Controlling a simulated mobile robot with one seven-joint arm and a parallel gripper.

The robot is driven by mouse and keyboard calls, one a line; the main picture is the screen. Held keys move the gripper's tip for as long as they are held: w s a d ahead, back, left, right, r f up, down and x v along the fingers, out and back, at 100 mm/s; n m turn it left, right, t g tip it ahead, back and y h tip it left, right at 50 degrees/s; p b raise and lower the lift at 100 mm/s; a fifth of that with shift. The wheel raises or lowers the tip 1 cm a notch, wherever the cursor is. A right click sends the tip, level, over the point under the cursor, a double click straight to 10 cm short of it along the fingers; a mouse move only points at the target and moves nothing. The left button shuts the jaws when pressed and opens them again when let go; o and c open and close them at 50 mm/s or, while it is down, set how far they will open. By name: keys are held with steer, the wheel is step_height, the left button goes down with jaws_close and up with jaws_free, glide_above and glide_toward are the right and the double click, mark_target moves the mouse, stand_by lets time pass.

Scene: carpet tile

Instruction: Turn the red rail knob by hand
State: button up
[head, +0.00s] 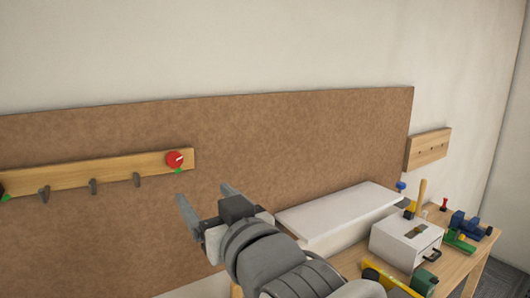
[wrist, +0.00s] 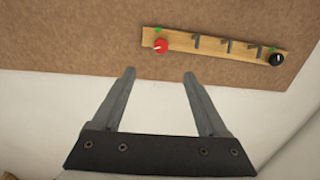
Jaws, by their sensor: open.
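The red knob (head: 174,160) sits at the right end of a wooden rail (head: 110,169) with several dark hooks, fixed to a brown wall board. A pale pointer line shows on its face, and a green mark lies just below it. In the wrist view the red knob (wrist: 161,46) appears upside down, beyond the fingertips and a little right of the left-hand finger. My gripper (head: 205,200) is open and empty, below and right of the knob in the head view. It is apart from the knob; its two fingers also show in the wrist view (wrist: 160,72).
A black knob (wrist: 276,59) with a green mark is at the rail's other end. A white shelf (head: 335,215) and a wooden bench with a white box (head: 405,240), yellow level and blue vise (head: 467,224) stand at the right. A small wooden rack (head: 428,149) hangs beyond.

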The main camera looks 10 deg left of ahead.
mark_target(176, 161)
steer(key=p+x, duration=0.3)
steer(key=x, duration=1.4)
steer(key=shift+w+a+p, duration=0.1)
steer(key=shift+a+p, duration=0.15)
steer(key=shift+p, duration=0.1)
steer(key=shift+c, duration=0.4)
jaws_close()
